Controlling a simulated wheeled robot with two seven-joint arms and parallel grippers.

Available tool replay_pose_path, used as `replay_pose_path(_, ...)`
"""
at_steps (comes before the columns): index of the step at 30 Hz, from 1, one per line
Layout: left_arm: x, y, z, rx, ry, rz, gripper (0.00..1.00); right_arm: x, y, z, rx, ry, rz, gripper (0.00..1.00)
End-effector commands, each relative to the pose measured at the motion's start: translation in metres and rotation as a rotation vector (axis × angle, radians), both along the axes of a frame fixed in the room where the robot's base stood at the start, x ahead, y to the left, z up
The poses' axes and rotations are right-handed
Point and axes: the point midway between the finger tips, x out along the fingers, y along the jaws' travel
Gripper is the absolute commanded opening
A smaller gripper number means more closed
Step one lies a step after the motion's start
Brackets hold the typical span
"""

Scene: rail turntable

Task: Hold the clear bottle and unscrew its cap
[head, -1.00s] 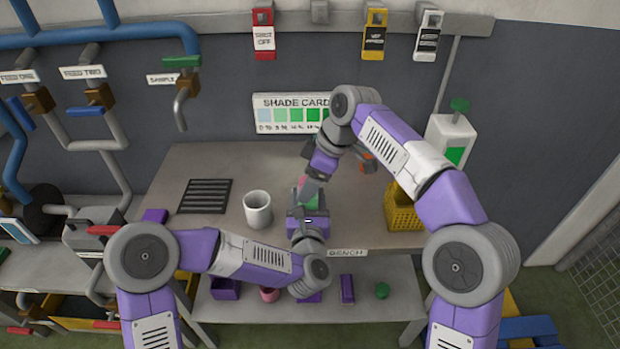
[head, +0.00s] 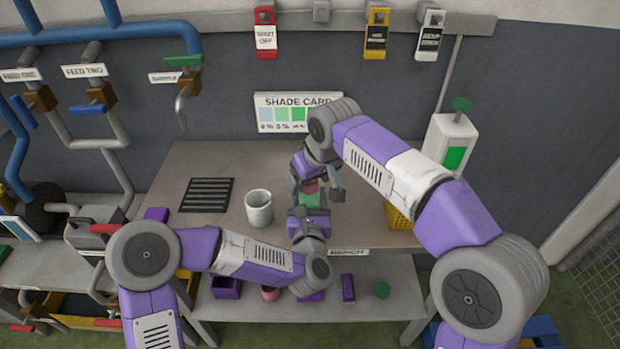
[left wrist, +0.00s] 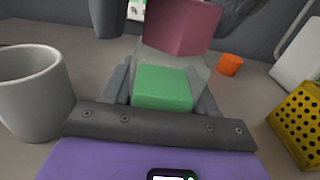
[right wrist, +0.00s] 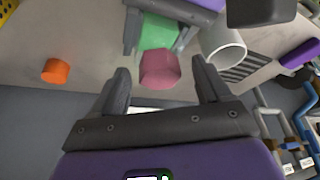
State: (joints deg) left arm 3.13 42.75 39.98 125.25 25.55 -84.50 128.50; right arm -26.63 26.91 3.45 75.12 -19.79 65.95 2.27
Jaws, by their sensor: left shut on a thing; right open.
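The clear bottle (left wrist: 200,72) has green liquid inside and stands upright over the bench in the left wrist view. Its dull pink cap (left wrist: 182,25) is on top. In the head view the cap (head: 310,187) shows just above the green of the bottle (head: 309,201). My left gripper (left wrist: 161,88) is shut around the bottle's body, a finger on each side. My right gripper (right wrist: 160,68) is open, with the cap (right wrist: 160,70) showing between its fingertips and a gap on each side. I cannot tell whether the fingertips are level with the cap.
A white mug (head: 259,208) stands on the bench (head: 375,235) left of the bottle. A small orange object (left wrist: 230,64) and a yellow perforated basket (left wrist: 300,118) stand to the right. A white dispenser (head: 450,140) is at the back right. The front left bench top is clear.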

Motion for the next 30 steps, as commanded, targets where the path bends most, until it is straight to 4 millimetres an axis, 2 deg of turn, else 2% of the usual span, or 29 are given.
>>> replay_pose_path(5,0.0000,0.0000,0.0003,0.000,-0.001,0.000,0.02,-0.0006,0.0018,0.0004,-0.001,-0.002,-0.108,0.77)
replay_pose_path(16,0.0000,0.0000,0.0003,0.000,-0.001,0.000,0.02,-0.0002,0.0033,0.0003,-0.002,-0.002,-0.489,0.77)
replay_pose_path(30,0.0000,0.0000,0.0003,0.000,-0.001,0.000,0.02,-0.0002,0.0023,0.0003,0.000,0.000,-0.525,0.77)
